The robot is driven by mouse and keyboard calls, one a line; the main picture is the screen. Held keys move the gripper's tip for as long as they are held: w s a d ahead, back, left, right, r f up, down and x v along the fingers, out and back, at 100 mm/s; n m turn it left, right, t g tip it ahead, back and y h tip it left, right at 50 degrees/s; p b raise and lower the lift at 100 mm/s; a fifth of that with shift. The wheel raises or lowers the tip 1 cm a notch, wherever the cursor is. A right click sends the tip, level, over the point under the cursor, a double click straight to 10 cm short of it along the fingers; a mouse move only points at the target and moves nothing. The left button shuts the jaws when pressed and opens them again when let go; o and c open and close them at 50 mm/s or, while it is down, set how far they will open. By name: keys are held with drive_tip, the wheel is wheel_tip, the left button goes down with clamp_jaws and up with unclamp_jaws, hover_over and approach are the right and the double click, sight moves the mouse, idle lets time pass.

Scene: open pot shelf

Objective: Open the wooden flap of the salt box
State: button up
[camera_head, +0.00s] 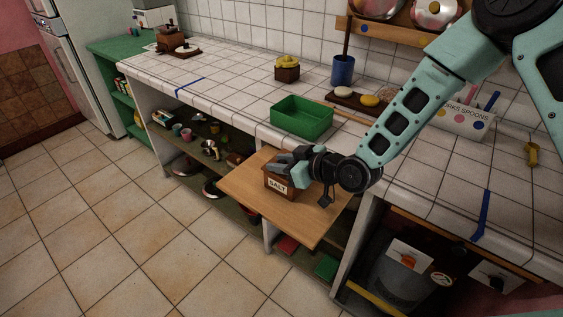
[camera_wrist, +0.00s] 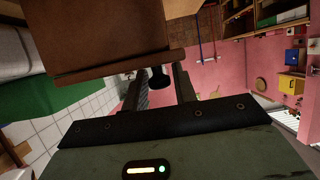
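The salt box (camera_head: 280,186) is a small brown wooden box with a white SALT label, standing on a wooden board. My gripper (camera_head: 287,164) is at its top, coming from the right and covering much of the lid in the head view. In the wrist view the box (camera_wrist: 100,30) fills the upper left, with the edge of its wooden flap (camera_wrist: 115,68) towards my gripper. A dark round knob (camera_wrist: 158,80) on that edge lies between the two fingers of my gripper (camera_wrist: 161,72). The fingers are apart, with gaps beside the knob. The flap looks closed.
The wooden board (camera_head: 245,190) juts out from below the tiled counter (camera_head: 235,100). A green tray (camera_head: 302,122) stands on the counter behind the box. Shelves with pots (camera_head: 210,148) are below. The tiled floor in front is free.

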clamp_jaws()
